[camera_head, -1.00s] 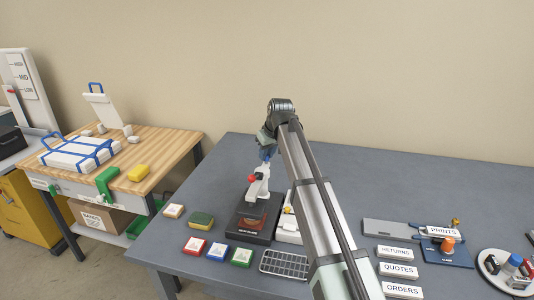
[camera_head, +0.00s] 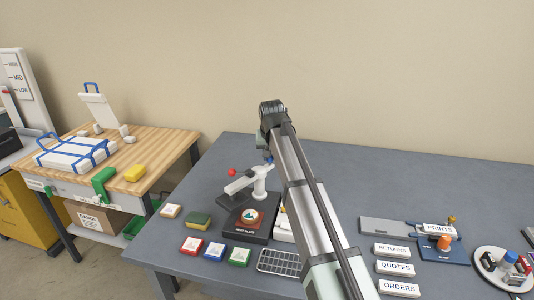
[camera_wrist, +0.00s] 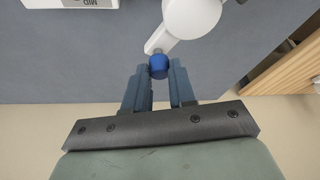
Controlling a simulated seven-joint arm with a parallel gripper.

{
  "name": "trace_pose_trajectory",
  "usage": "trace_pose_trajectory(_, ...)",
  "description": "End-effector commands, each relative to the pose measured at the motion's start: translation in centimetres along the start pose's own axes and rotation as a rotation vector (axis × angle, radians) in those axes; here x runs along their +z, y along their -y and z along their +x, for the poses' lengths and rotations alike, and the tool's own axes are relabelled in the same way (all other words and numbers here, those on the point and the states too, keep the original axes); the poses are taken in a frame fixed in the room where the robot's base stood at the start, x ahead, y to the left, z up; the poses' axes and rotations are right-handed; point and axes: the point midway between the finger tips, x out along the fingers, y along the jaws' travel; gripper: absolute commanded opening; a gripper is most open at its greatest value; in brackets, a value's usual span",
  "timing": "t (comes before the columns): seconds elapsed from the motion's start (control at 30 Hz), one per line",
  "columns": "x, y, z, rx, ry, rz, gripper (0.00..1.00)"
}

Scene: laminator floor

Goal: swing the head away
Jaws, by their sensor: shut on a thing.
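The press (camera_head: 258,224) stands on the grey table, with a black base and a white post (camera_head: 260,181). Its white head (camera_head: 240,185) with a red knob (camera_head: 231,172) points left, off to the side of the base. The base's plate is uncovered and bears a small piece with a round orange-and-white picture (camera_head: 251,216). My gripper (camera_wrist: 158,74) is shut on a blue knob (camera_wrist: 159,63) at the end of a short white lever (camera_wrist: 162,40) on the post. In the head view, my own arm and wrist largely hide the gripper.
Red, blue and green tiles (camera_head: 214,252), a sponge (camera_head: 198,221) and another tile (camera_head: 171,211) lie left of the press. A wire rack (camera_head: 279,262) lies in front. Signs and a round tray (camera_head: 504,266) are at right. The table's back right is clear.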

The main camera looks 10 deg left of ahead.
Motion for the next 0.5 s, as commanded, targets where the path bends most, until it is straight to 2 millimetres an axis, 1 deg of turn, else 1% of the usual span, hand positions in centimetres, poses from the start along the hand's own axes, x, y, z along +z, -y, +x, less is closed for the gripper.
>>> trace_pose_trajectory(0.5, 2.1, -1.1, -0.9, 0.185, 0.000, 0.443, 0.00)
